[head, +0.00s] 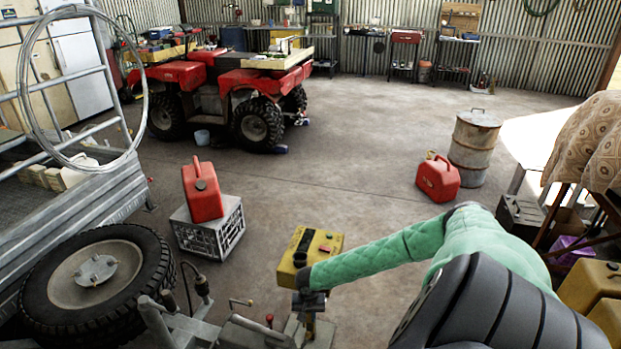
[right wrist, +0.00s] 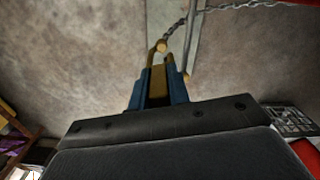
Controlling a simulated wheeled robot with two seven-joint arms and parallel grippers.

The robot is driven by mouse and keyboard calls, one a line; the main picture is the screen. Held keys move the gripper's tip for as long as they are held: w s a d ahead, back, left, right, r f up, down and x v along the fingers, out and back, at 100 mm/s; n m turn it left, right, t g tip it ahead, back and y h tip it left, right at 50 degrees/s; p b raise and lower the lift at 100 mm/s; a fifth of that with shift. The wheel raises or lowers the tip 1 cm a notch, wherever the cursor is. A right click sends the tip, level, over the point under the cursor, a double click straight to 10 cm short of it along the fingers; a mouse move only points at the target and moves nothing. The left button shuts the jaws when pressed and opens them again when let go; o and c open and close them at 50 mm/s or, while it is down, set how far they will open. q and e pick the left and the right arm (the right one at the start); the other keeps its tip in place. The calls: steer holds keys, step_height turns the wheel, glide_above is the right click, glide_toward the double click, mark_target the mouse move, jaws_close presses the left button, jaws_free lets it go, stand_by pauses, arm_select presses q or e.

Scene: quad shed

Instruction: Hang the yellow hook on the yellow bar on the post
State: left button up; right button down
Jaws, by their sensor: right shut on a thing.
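My right gripper (head: 312,298) is low in front of me, at the end of the green-sleeved arm. In the right wrist view its blue fingers (right wrist: 158,90) are shut on the yellow hook (right wrist: 157,82). Part of the hook shows below the gripper in the head view (head: 310,326). Just past the fingertips is a round yellow end (right wrist: 161,46), perhaps the bar's, in front of a pale grey upright strip, perhaps the post (right wrist: 162,18). I cannot tell whether hook and bar touch. My left gripper is out of view.
A chain (right wrist: 182,22) runs up and right near the fingertips. A yellow box (head: 325,244) stands just beyond the gripper. A red can (head: 202,190) sits on a grey crate (head: 212,232) to the left, near a tyre (head: 140,255). The middle floor is clear.

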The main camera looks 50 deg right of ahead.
steer(key=shift+w+a, duration=0.2)
steer(key=shift+w, duration=0.1)
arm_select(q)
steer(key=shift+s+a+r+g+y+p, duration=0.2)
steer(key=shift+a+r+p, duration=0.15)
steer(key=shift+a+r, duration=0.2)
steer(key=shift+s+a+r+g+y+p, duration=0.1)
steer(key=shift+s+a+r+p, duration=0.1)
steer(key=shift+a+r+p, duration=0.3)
arm_select(e)
steer(key=shift+w+a, duration=0.55)
steer(key=shift+w, duration=0.2)
steer(key=shift+w+a, duration=0.5)
steer(key=shift+w, duration=0.25)
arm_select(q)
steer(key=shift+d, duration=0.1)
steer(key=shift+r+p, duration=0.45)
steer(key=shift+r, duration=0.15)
arm_select(e)
steer(key=shift+a, duration=0.1)
arm_select(q)
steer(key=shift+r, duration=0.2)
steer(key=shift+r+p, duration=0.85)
steer(key=shift+p, duration=0.15)
